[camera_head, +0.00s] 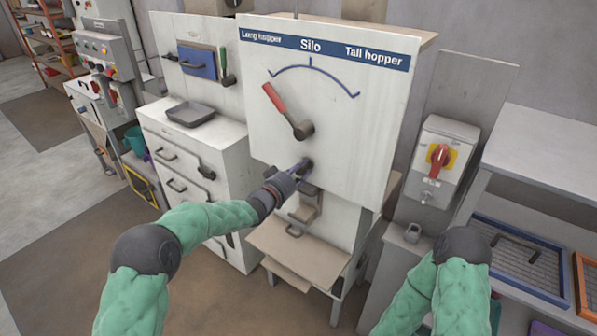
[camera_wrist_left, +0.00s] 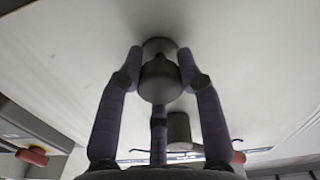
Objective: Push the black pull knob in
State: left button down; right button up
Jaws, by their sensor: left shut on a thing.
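The black pull knob (camera_head: 308,162) sits on the white Silo panel (camera_head: 345,130), below the red lever's hub. My left gripper (camera_head: 297,171) is at the knob, coming from the lower left. How far the knob stands out from the panel is hard to tell. My right gripper is out of view.
The red lever (camera_head: 276,100) points up left from its hub (camera_head: 303,130), toward the Long hopper side of the blue scale. A beige chute (camera_head: 295,250) is below the panel. A box with a red rotary switch (camera_head: 439,158) stands to the right, drawers (camera_head: 180,160) to the left.

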pick_arm(q)
jog(key=shift+w+r, duration=0.1)
jog(key=shift+r, duration=0.15)
jog(key=c, duration=0.8)
grip_release()
jog(key=shift+c, duration=0.2)
jog(key=shift+o, duration=0.2)
jog(key=shift+w+d+f, duration=0.1)
jog(key=shift+f, duration=0.05)
jog(key=v, duration=1.2)
